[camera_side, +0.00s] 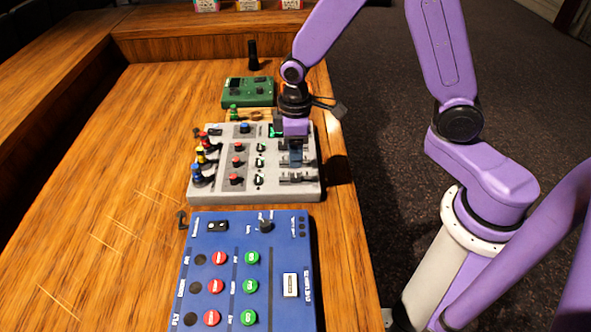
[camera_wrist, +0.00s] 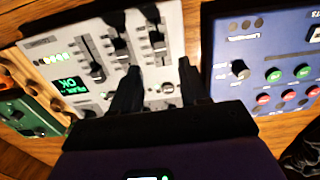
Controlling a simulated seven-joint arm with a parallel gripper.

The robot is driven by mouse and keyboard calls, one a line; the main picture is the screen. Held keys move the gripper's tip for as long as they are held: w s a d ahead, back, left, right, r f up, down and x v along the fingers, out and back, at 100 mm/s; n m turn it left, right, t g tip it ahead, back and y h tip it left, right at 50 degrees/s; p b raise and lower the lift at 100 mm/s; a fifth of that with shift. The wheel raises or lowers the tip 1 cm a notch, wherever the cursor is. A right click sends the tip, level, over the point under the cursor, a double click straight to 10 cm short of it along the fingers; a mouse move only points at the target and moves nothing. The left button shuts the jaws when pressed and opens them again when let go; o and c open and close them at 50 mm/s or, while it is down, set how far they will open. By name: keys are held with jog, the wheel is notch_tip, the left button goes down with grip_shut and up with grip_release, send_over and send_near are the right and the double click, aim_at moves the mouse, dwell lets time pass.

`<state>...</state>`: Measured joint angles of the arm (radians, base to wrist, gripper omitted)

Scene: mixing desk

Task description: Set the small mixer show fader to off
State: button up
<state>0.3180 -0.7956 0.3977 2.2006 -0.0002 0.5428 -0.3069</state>
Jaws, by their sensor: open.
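The small mixer (camera_side: 213,187) is a light grey panel on the wooden desk. In the wrist view the mixer (camera_wrist: 195,35) shows three slots with dark fader caps: a left one (camera_wrist: 97,71), a middle one (camera_wrist: 121,46) and a right one (camera_wrist: 157,41). Their labels are too small to read, so I cannot tell which is the show fader. My gripper (camera_side: 296,164) hangs over the mixer's right side. In the wrist view my gripper (camera_wrist: 159,66) has its two black fingers apart, with the right fader just beyond the gap. I cannot tell whether they touch anything.
A blue panel (camera_side: 232,271) with red and green buttons lies in front of the mixer. A green box (camera_side: 236,91) stands behind it. Coloured plugs (camera_side: 201,155) stand along the mixer's left edge. The desk (camera_side: 110,170) is clear to the left.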

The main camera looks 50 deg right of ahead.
aim_at(296, 175)
jog(key=shift+f, duration=3.4)
jog(key=shift+s+d, duration=0.1)
grip_shut()
